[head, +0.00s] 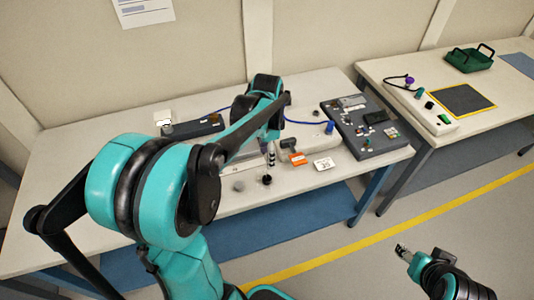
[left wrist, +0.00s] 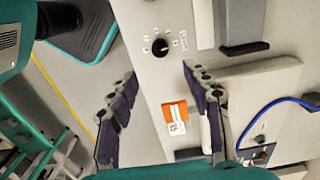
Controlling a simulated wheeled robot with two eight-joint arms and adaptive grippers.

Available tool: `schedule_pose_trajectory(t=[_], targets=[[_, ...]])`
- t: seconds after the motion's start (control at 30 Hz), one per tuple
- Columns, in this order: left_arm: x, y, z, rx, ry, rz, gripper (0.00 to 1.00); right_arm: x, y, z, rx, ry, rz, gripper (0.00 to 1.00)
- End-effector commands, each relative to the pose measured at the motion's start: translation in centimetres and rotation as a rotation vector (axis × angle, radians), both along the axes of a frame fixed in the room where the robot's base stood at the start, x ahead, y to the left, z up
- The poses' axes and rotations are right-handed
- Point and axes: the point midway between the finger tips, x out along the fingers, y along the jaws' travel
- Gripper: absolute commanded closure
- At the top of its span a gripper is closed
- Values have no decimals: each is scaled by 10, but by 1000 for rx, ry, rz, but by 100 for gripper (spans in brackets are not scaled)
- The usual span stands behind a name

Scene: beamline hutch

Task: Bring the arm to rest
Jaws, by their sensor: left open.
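My left arm reaches in from the left over the near workbench (head: 236,203), bent at the elbow, in teal and black. Its gripper (head: 268,160) hangs above the bench top, partly hidden by the arm in the head view. In the left wrist view the two dark fingers stand apart and the left gripper (left wrist: 159,70) is open, with nothing held between them. A black knob (left wrist: 160,46) and an orange tag (left wrist: 175,117) lie below the fingers. My right gripper (head: 403,251) is low at the right, over the floor, apart from both benches; its jaw opening is too small to tell.
The orange tag (head: 299,159) and a white card (head: 323,163) are right of the left gripper. A dark panel with small parts (head: 372,145) is farther right. The floor in front is clear.

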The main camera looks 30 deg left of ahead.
Motion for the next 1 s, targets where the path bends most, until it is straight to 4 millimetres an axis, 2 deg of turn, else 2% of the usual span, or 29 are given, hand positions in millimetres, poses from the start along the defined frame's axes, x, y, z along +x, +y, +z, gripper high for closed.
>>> schedule_pose_trajectory(t=[0.57,0.77,1.0], targets=[[-2,-2,2,2,-7,8,51,0,0,0,0,0,0,45],[-23,-28,21,16,-115,128,51,0,0,0,0,0,0,45],[-69,-73,38,-34,-354,397,51,0,0,0,0,0,0,45]])
